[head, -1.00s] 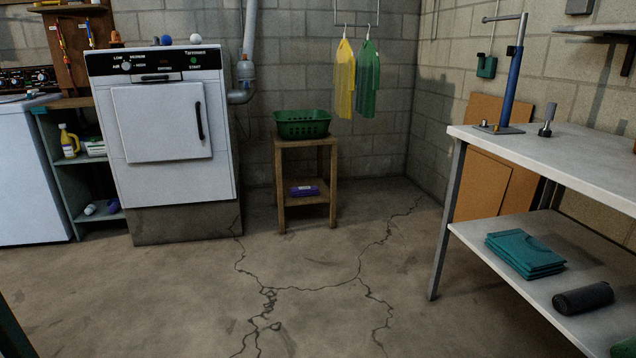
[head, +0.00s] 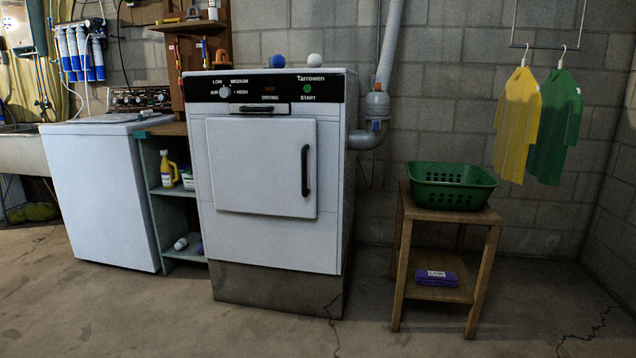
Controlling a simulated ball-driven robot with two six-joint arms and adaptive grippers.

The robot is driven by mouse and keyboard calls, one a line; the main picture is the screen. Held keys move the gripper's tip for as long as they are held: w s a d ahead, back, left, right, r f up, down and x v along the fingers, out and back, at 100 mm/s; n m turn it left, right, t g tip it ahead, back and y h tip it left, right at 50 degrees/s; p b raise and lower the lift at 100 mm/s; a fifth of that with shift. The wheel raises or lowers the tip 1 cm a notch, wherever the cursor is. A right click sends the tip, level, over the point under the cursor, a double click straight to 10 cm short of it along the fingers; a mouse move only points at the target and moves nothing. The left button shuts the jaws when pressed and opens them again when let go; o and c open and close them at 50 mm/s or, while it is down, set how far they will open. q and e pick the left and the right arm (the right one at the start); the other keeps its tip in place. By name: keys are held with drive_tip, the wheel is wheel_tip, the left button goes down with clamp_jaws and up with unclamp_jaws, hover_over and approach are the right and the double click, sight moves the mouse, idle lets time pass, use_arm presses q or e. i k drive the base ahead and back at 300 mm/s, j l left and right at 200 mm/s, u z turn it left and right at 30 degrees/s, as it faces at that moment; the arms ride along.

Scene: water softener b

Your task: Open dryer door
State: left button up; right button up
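The dryer (head: 275,240) is a white front-loading machine with a black control panel, standing near the middle of the head view. Its square white door (head: 258,168) is shut flat against the front. A black vertical handle (head: 305,171) is on the right side of the door. The dryer stands on a brownish-grey plinth. Neither of my grippers is in view.
A wooden stand (head: 399,262) with a green basket (head: 450,186) is to the dryer's right. Shelves and a white washer (head: 98,195) are to its left. A grey vent pipe (head: 388,60) rises behind it. The floor (head: 180,315) in front is clear.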

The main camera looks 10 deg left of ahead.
sight(264, 166)
drive_tip(key=i+j+u, duration=0.15)
drive_tip(key=i, duration=0.55)
drive_tip(key=i+j+u, duration=0.1)
drive_tip(key=i, duration=0.55)
